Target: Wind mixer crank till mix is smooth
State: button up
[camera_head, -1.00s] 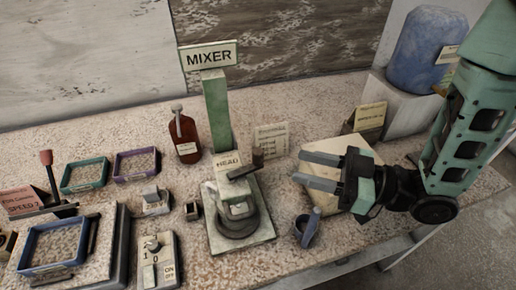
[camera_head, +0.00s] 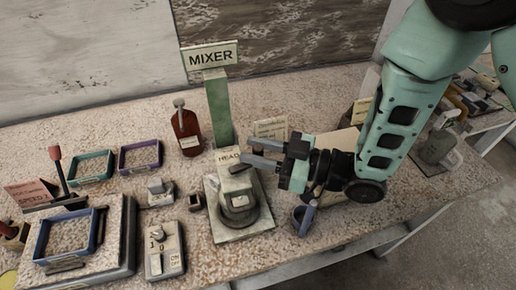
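The mixer stands mid-table, with a green post under a MIXER sign (camera_head: 209,56), a pale HEAD block (camera_head: 228,157) and a dark round bowl (camera_head: 240,208) on a square pale base plate. The crank's dark arm (camera_head: 240,169) shows on the head; its outer end is hidden at my fingers. The mix inside the bowl is not visible. My gripper (camera_head: 247,150) reaches in from the right, its two grey fingers apart, one above the other in the picture, with the tips beside the head at the crank. I cannot tell whether they touch it.
A brown bottle (camera_head: 187,130) stands left of the post. A switch box (camera_head: 164,249), trays and a red-knobbed lever (camera_head: 57,165) fill the left. The front middle is clear.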

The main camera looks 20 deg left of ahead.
grip_shut()
jog(key=shift+w+g, duration=0.1)
jog(key=shift+g, duration=0.2)
jog(key=n+g, duration=0.1)
jog(key=n+g+b, duration=0.1)
jog(key=g, duration=0.1)
jog(key=w+a+n+g+b, duration=0.1)
jog(key=shift+w+a+f+g+h, duration=0.1)
jog(key=shift+g+h, duration=0.2)
jog(key=shift+g, duration=0.1)
jog(key=a+n+g+h+b, duration=0.1)
jog(key=n+g+h, duration=0.1)
jog(key=g, duration=0.1)
jog(key=a+n+g+h+b, duration=0.1)
jog(key=n+g+h+b, duration=0.1)
jog(key=n+g, duration=0.1)
jog(key=a+n+g+h+b, duration=0.1)
jog(key=n+g+h, duration=0.1)
jog(key=n+g, duration=0.1)
jog(key=shift+w+a+g+h+b, duration=0.3)
jog(key=shift+g+b, duration=0.1)
jog(key=shift+g, duration=0.1)
jog(key=shift+s+a+n+g+h, duration=0.1)
jog(key=shift+a+n+g+h, duration=0.15)
jog(key=shift+n+h, duration=0.25)
